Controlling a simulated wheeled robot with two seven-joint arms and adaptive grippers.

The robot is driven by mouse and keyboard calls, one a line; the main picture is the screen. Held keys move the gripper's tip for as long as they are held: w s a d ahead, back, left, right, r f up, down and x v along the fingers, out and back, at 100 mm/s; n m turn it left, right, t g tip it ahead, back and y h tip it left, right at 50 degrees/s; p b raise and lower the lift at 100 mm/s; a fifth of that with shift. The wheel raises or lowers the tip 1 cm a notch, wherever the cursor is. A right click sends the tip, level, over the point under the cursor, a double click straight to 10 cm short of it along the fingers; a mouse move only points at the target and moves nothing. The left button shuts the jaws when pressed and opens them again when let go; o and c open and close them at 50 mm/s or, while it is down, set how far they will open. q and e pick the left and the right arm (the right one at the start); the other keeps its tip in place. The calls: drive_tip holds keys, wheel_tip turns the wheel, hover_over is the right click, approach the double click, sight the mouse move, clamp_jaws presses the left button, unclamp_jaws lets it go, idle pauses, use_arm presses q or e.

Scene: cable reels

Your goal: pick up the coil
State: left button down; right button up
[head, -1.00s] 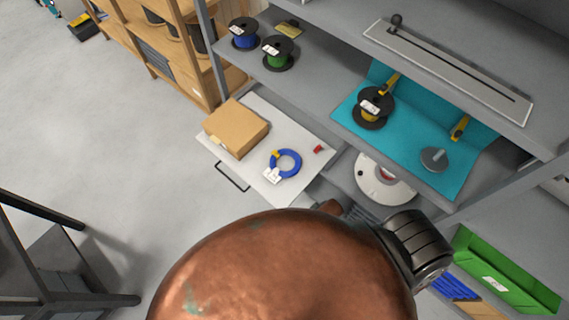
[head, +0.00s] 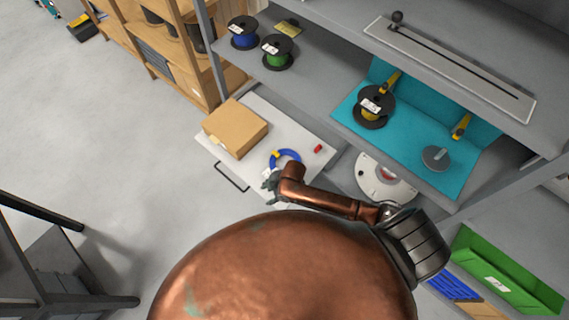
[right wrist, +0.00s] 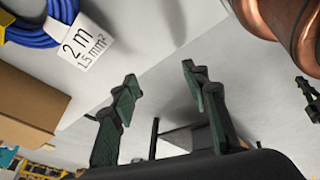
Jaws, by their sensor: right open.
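The coil (head: 289,155) is a ring of blue cable with a yellow tie and a white label, lying flat on a white pull-out tray (head: 292,186). My right gripper (head: 270,181) is open and empty at the coil's near-left side, partly covering the label. In the right wrist view the coil (right wrist: 36,40) is at the upper left, its label (right wrist: 86,41) reading "2 m 1.5 mm²". There the right gripper's dark green fingers (right wrist: 165,82) stand apart, with the coil outside them.
A cardboard box (head: 236,128) stands left of the coil on the tray. A small red piece (head: 318,148) lies to its right. The grey shelf (head: 310,75) above holds a blue reel (head: 243,34) and a green reel (head: 278,52). Open floor lies left.

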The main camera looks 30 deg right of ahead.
drive_tip(key=n, duration=0.1)
drive_tip(key=w+n, duration=0.2)
drive_tip(key=shift+d+r+g, duration=0.2)
drive_tip(key=shift+d+g, duration=0.1)
drive_tip(key=w+d+n, duration=0.1)
drive_tip(key=d+n+h, duration=0.1)
drive_tip(key=d+n, duration=0.1)
drive_tip(key=w+d+n+g, duration=0.1)
drive_tip(key=d+n, duration=0.1)
drive_tip(key=shift+w+r+h, duration=0.3)
drive_tip(key=w+d+r+n, duration=0.1)
drive_tip(key=d, duration=0.3)
drive_tip(key=w+d+r+n+h, duration=0.1)
drive_tip(key=d, duration=0.3)
drive_tip(key=w+d+r+n+g+h, duration=0.1)
drive_tip(key=d+n, duration=0.1)
drive_tip(key=d, duration=0.2)
drive_tip(key=shift+w+d+r+b, duration=0.3)
drive_tip(key=shift+w+d+r, duration=0.05)
drive_tip(key=shift+w+d, duration=0.05)
drive_tip(key=shift+d+f, duration=0.2)
drive_tip(key=shift+f, duration=0.05)
wheel_tip(320, 180, down, 7)
drive_tip(key=shift+f+b, duration=0.1)
drive_tip(key=shift+b, duration=0.3)
drive_tip(key=shift+c, duration=0.6)
clamp_jaws()
